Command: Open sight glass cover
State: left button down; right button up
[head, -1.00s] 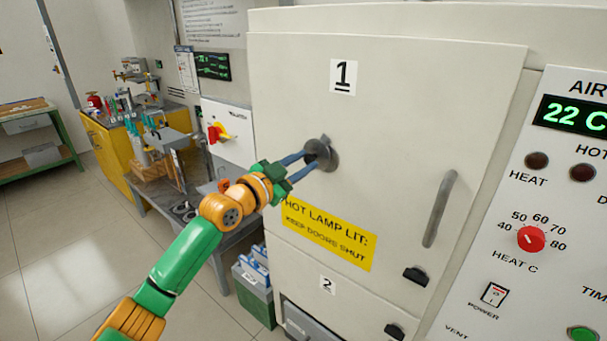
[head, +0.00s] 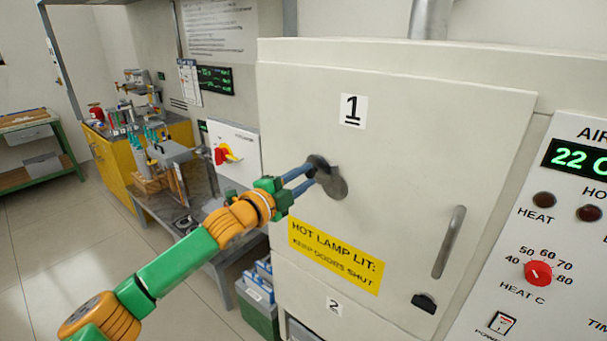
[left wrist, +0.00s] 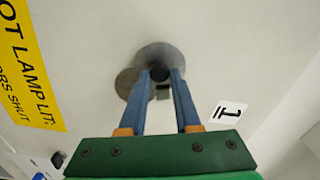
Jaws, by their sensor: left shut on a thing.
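The sight glass cover (head: 318,160), a dark grey round disc, is on the front of the cream door marked 1. It sits up and to the left of a lighter grey round sight glass (head: 338,187), overlapping its upper-left part. My left gripper (head: 312,174) reaches in from the left with its blue fingers closed on the cover's small dark knob. In the left wrist view the fingers (left wrist: 161,80) straddle the knob, in front of the cover (left wrist: 160,51). The sight glass (left wrist: 124,83) shows partly behind the left finger. My right gripper is out of view.
The door's bar handle (head: 449,242) is to the right, with a yellow warning label (head: 335,256) below the cover. A control panel (head: 565,230) stands at far right. A grey bench (head: 195,225) and a green bin (head: 258,312) stand left of the cabinet.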

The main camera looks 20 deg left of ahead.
pick_arm(q)
jog(key=shift+a+r+m, duration=0.1)
jog(key=shift+r+m, duration=0.25)
jog(key=shift+m, duration=0.05)
jog(key=c, duration=0.7)
grip_release()
jog(key=shift+o, duration=0.3)
jog(key=shift+w+f, duration=0.1)
jog(key=shift+w, duration=0.05)
jog(key=shift+f, duration=0.1)
jog(key=b+v, duration=0.3)
jog(key=v, duration=0.4)
